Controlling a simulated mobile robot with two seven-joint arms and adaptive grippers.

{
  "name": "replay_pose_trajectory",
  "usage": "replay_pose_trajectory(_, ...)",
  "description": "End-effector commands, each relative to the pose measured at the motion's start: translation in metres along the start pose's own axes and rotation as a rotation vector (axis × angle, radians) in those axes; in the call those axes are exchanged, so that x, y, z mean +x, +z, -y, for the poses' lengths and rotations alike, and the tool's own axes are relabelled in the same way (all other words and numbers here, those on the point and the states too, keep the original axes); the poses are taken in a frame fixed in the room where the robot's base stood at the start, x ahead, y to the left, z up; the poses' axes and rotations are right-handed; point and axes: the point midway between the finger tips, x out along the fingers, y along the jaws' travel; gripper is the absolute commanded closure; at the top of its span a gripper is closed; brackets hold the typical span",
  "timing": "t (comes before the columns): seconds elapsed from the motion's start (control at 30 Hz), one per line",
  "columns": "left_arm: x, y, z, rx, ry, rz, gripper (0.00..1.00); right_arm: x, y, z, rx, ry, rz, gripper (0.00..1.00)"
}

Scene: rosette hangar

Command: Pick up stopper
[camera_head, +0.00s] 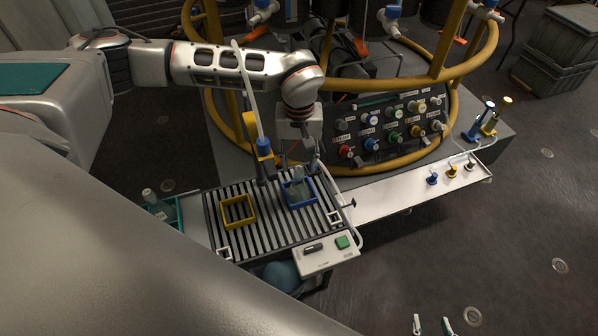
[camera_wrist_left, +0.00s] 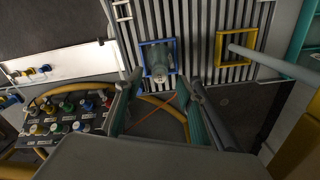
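Several small stoppers stand on the white shelf: a blue one (camera_head: 432,178), a yellow one (camera_head: 451,171) and a pale one (camera_head: 470,164). The blue one also shows in the left wrist view (camera_wrist_left: 45,68). A clear greenish bottle (camera_head: 298,187) stands in a blue square frame (camera_head: 301,204) on the slatted rack; I cannot tell whether it has a stopper. My left gripper (camera_wrist_left: 159,84) is open, its fingers either side of the view to that bottle (camera_wrist_left: 160,62), apparently not touching it. My right gripper (camera_head: 432,326) shows only two separated green-tipped fingers at the bottom edge.
An empty yellow frame (camera_head: 238,210) lies left on the slatted rack (camera_head: 268,222). A dispensing stand (camera_head: 263,147) with a pale tube rises behind it. A control box with a green button (camera_head: 342,242) is in front. The labelled knob panel (camera_head: 390,130) and yellow rails stand behind.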

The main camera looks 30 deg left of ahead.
Motion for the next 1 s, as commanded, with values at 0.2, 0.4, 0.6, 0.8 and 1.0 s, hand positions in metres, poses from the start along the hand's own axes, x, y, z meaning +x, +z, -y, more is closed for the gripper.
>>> replay_pose_trajectory(0.2,0.0157,-0.0004,-0.0003,-0.001,0.002,0.000,0.61,0.0003,-0.0002,-0.0005,-0.003,0.001,-0.001,0.60)
replay_pose_trajectory(0.4,0.0154,-0.0004,-0.0003,0.000,0.002,-0.001,0.64,-0.0003,-0.0047,-0.0016,-0.003,0.002,-0.009,0.60)
replay_pose_trajectory(0.6,0.0154,-0.0002,-0.0002,0.000,0.002,0.000,0.93,0.0000,-0.0050,-0.0019,-0.004,0.003,-0.009,0.60)
replay_pose_trajectory(0.8,0.0153,-0.0002,-0.0002,0.000,0.002,0.000,0.93,0.0003,-0.0040,-0.0019,-0.004,0.003,-0.008,0.60)
replay_pose_trajectory(1.0,0.0101,-0.0005,-0.0004,0.000,0.002,-0.001,0.93,0.0003,-0.0031,-0.0019,-0.004,0.003,-0.006,0.60)
